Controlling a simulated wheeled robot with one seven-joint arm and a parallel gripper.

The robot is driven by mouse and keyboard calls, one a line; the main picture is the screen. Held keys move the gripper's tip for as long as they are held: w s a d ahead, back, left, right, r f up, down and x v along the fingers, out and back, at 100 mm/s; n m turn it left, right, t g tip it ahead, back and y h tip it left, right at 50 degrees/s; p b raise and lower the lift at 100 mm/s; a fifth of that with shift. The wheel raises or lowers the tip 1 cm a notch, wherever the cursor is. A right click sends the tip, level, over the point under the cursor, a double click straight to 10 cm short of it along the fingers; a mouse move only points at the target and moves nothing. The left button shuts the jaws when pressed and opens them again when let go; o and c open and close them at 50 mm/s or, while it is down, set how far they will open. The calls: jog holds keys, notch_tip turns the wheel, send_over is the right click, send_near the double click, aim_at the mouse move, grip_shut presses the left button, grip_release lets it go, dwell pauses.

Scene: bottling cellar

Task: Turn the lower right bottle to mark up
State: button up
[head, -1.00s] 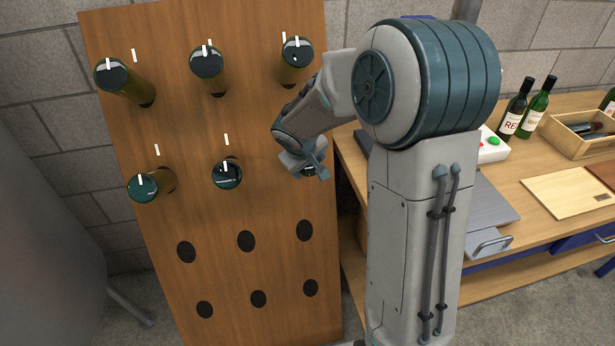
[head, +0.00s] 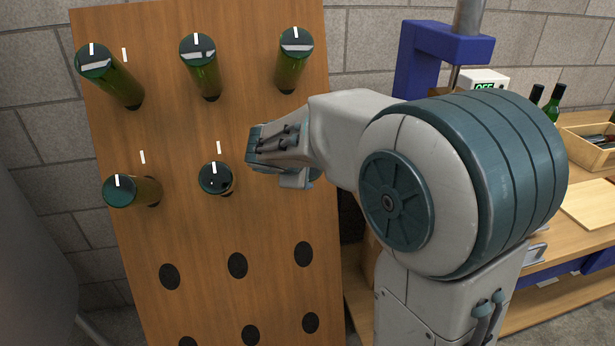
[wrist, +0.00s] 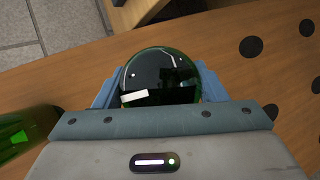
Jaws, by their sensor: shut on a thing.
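The lower right bottle (wrist: 172,70) shows in the wrist view as a dark green round base between my gripper's blue fingers. Its white mark sits on the lower left of the base, pointing left, towards a neighbouring bottle. In the head view my arm hides this bottle and its board tick. My gripper (wrist: 160,88) is shut on the bottle, one finger on each side; in the head view it is at the board's right side (head: 297,178). The lower middle bottle (head: 216,180) and lower left bottle (head: 130,191) stand in the board with marks near the top.
The wooden board (head: 200,235) has three bottles in its upper row, including the upper right one (head: 292,65) above my gripper, and several empty holes below. A workbench (head: 585,235) with a blue stand (head: 440,42), bottles and a wooden box (head: 588,150) is at the right.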

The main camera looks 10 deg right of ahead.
jog(key=shift+n+b, duration=0.3)
dwell(0.4)
jog(key=o, duration=1)
jog(key=shift+r, duration=0.1)
jog(key=p+v, duration=0.2)
jog(key=v, duration=1.1)
jog(key=shift+s+a, duration=0.25)
jog(key=shift+s, duration=0.05)
jog(key=shift+r, duration=0.1)
